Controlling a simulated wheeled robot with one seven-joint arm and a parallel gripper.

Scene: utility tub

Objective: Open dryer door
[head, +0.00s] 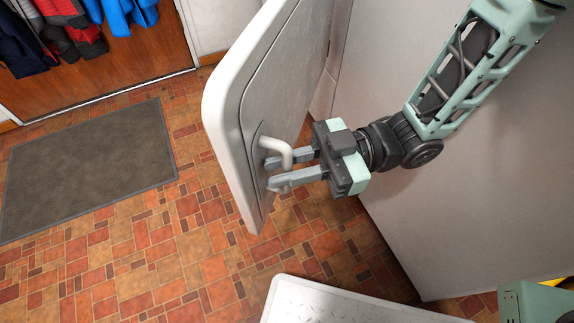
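The dryer door (230,95) is a thick white panel with rounded corners at the upper centre. It stands swung out, edge towards me, with its inset grey-white face to the right. A pale curved handle (289,155) sticks out from the lower part of this face. My gripper (270,173) reaches in from the right at the handle. Its two grey fingers are spread apart, with the handle bar close to or between them. A gap shows between the fingers, and I cannot tell whether either touches the bar. The dryer opening is not visible.
A large white appliance or wall surface (410,215) stands right of the door, behind my arm. A white top (340,305) lies at the bottom. A dark mat (90,165) lies on the tiled floor (160,255) at left. Jackets (60,30) hang at the upper left.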

